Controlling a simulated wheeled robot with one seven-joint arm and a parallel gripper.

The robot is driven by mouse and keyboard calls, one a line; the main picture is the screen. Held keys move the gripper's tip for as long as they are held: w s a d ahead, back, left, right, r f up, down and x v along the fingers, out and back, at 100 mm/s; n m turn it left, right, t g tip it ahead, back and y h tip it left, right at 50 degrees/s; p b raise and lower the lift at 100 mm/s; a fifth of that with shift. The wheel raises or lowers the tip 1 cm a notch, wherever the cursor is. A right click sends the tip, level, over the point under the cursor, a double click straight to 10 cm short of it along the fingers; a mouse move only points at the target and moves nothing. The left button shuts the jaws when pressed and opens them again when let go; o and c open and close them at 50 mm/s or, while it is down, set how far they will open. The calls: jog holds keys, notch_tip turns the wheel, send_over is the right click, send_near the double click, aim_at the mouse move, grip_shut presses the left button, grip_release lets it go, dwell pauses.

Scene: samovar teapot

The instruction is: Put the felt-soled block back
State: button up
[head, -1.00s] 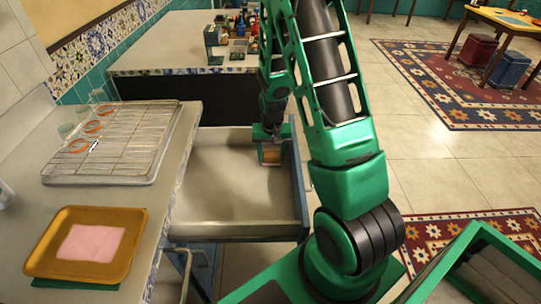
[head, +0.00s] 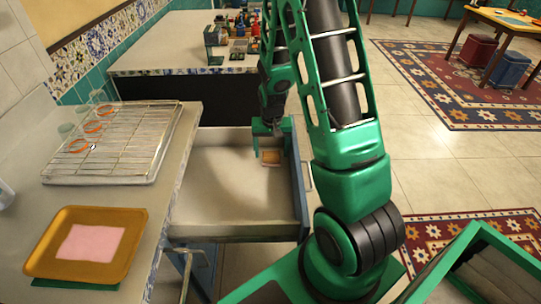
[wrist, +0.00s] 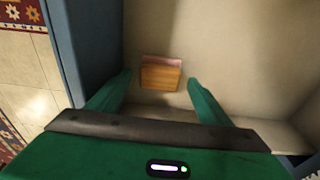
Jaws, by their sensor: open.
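The block (wrist: 160,77) is a small wooden piece with a pinkish strip along one edge, likely the felt. It lies on the floor of the open drawer (head: 225,190), near its right wall, and it also shows in the head view (head: 270,158). My gripper (wrist: 158,88) is open, its two green fingers on either side of the block in the wrist view, with gaps between. In the head view my gripper (head: 270,140) is over the drawer's right part, just behind the block. I cannot tell whether the fingertips are level with the block.
The drawer's blue-grey side wall (wrist: 85,50) is close beside my gripper. On the left counter are a wire rack (head: 120,145) and an orange tray (head: 50,260) with a pink cloth. A back counter (head: 150,55) holds several small items. The drawer is otherwise empty.

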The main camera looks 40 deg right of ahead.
aim_at(272, 157)
notch_tip(272, 157, up, 9)
jog(key=s, duration=0.1)
jog(key=s+r, duration=0.5)
jog(key=s, duration=0.4)
jog(key=s+a+r, duration=0.1)
jog(key=s+r, duration=0.3)
jog(key=s, duration=0.5)
jog(key=s+a+r+g+y, duration=0.1)
jog(key=s+r, duration=0.4)
jog(key=s, duration=0.4)
jog(key=shift+s+a+r, duration=0.2)
jog(key=shift+a+r, duration=0.05)
jog(key=shift+r, duration=0.1)
